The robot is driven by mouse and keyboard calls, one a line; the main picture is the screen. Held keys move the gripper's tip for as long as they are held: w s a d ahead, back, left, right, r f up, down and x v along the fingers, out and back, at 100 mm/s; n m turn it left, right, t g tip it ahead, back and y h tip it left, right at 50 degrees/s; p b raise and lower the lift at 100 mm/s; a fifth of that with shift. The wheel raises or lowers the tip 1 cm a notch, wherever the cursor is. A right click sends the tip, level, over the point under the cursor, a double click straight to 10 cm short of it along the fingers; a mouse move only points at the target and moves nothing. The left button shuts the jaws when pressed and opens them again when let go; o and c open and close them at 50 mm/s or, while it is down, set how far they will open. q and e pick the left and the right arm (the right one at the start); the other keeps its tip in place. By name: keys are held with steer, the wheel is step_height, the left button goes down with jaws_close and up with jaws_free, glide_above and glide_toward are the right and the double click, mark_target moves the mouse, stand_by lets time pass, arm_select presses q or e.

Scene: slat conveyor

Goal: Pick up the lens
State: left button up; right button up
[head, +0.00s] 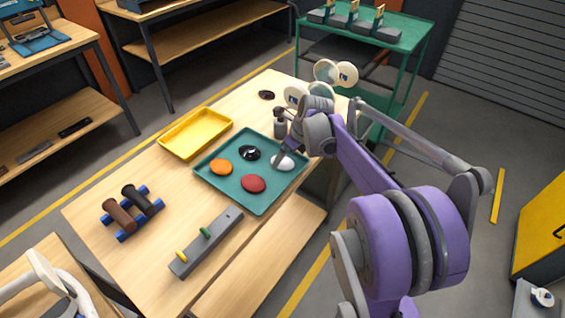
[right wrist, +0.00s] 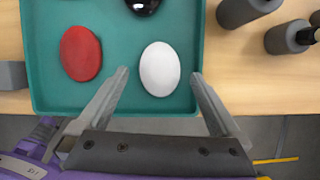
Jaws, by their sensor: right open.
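A teal tray (head: 232,199) on the wooden table holds smooth oval pieces. They are an orange one (head: 221,167), a glossy black one (head: 250,153), a red one (head: 254,184) and a white one (head: 284,163). Which of these is the lens, the frames do not label. My right gripper (head: 279,157) is over the tray's right part, at the white piece. In the right wrist view the white piece (right wrist: 160,69) lies between the tips of the open, empty fingers (right wrist: 159,75), with a gap on each side. The red piece (right wrist: 81,53) lies left of them. My left gripper is not in view.
A yellow tray (head: 195,134) stands behind the teal tray. A grey bar with pegs (head: 206,242) and a blue rack with two rollers (head: 132,211) lie nearer. A green cart (head: 365,30) stands behind.

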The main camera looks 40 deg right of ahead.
mark_target(285, 161)
steer(key=shift+x, duration=1.15)
steer(key=c, duration=1.3)
step_height(285, 161, up, 11)
steer(key=shift+f+p, duration=0.25)
steer(key=shift+p, duration=0.05)
